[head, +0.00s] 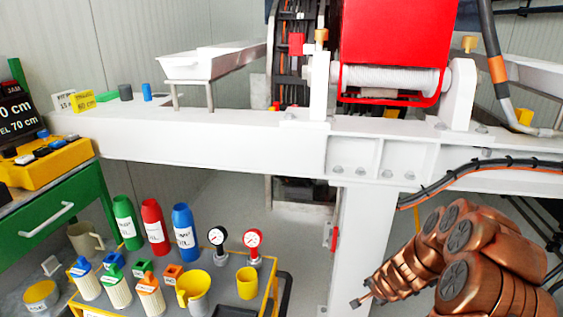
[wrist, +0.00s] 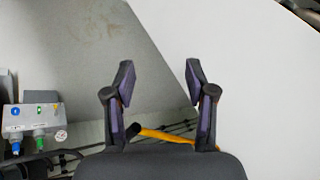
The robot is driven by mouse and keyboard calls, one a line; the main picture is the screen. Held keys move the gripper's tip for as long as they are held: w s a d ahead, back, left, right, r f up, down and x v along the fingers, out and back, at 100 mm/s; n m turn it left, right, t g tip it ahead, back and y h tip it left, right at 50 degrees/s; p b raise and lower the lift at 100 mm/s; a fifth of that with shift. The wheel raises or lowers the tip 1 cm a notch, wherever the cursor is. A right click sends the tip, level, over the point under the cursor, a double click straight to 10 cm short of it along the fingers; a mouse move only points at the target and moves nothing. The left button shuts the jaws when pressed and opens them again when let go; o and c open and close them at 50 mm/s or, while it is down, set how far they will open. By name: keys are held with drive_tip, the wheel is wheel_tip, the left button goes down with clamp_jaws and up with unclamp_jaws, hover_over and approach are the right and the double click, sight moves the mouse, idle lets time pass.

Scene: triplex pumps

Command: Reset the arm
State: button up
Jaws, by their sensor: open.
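My copper-coloured arm (head: 455,255) is folded at the lower right of the head view, in front of the white frame. My gripper (wrist: 158,85) shows in the wrist view with its two dark fingers spread apart. Nothing is between the fingers. Behind them are a grey floor and a large white surface on the right. The gripper's fingers cannot be made out clearly in the head view.
A white beam (head: 220,140) crosses the head view, with a post (head: 355,240) near my arm. A red winch (head: 395,45) stands above. A yellow cart (head: 225,300) with bottles and gauges is at lower left, beside a green cabinet (head: 50,215). A grey connector box (wrist: 33,118) shows left.

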drive_tip(key=s+a+r+n+g+y+p, duration=0.1)
drive_tip(key=s+a+r+n+y+p, duration=0.2)
drive_tip(key=a+r, duration=0.45)
drive_tip(key=s+a+r+n+p, duration=0.25)
drive_tip(key=s+a+r, duration=0.2)
drive_tip(key=r, duration=0.65)
drive_tip(key=s+a+r+n+g+y+p, duration=0.15)
drive_tip(key=s+a+r+p, duration=0.3)
drive_tip(key=r, duration=0.55)
drive_tip(key=s+d+r+n+g+h+p, duration=0.1)
drive_tip(key=s+r+n+p, duration=0.1)
drive_tip(key=s+r, duration=0.5)
drive_tip(key=s+d+r+n+g+h+p, duration=0.1)
drive_tip(key=s+r+p, duration=0.4)
drive_tip(key=s, duration=0.8)
drive_tip(key=s+d+r+n+g+h+p, duration=0.1)
drive_tip(key=s+r+n+g+p, duration=0.1)
drive_tip(key=s+r, duration=0.6)
drive_tip(key=shift+s+d+r+n+g+p, duration=0.3)
drive_tip(key=shift+s+g+p, duration=0.35)
drive_tip(key=shift+s+p, duration=0.5)
drive_tip(key=shift+s, duration=0.1)
drive_tip(key=shift+c, duration=0.5)
drive_tip(key=shift+c, duration=0.9)
drive_tip(key=shift+d, duration=0.15)
